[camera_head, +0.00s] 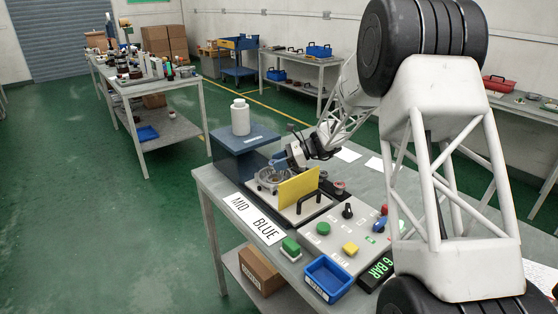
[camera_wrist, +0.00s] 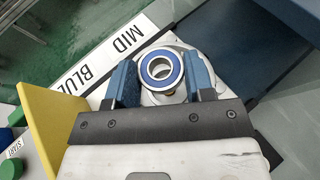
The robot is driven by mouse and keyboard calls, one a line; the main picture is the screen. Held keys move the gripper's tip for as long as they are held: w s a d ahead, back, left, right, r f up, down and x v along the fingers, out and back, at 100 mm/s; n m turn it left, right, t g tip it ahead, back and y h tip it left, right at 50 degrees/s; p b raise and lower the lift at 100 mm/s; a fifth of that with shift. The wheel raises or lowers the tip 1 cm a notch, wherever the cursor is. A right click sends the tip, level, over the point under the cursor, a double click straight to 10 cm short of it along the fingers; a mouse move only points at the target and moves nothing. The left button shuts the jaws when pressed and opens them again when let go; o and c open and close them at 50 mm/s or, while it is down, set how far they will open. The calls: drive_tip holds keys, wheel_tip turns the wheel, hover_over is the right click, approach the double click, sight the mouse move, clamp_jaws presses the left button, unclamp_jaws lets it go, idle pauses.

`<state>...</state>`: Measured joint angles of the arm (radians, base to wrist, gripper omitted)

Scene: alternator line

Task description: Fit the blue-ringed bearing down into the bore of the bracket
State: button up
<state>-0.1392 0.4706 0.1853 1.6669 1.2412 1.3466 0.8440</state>
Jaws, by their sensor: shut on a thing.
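The blue-ringed bearing (camera_wrist: 160,70) lies face-on between the two blue fingers of my gripper (camera_wrist: 162,82) in the wrist view. My gripper is shut on it. The light-grey bracket (camera_wrist: 180,47) shows behind the bearing, its edge sticking out around it. The bearing covers the bore, so I cannot tell whether any of it is inside. In the head view my gripper (camera_head: 283,163) is low over the bracket (camera_head: 266,182), which sits on a fixture plate on the bench. The bearing is too small to make out clearly there.
A yellow plate (camera_head: 298,188) stands upright close to the bracket; it also shows in the wrist view (camera_wrist: 45,125). A blue block (camera_head: 245,138) with a white bottle (camera_head: 240,117) stands behind. A button panel (camera_head: 345,238) and blue bin (camera_head: 328,277) are nearer.

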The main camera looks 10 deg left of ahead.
drive_tip(key=shift+f, duration=2.05)
drive_tip(key=shift+f, duration=0.25)
drive_tip(key=o, duration=1)
drive_tip(key=shift+f, duration=0.1)
drive_tip(key=shift+d, duration=0.1)
drive_tip(key=shift+v, duration=3.8)
drive_tip(key=shift+r, duration=0.3)
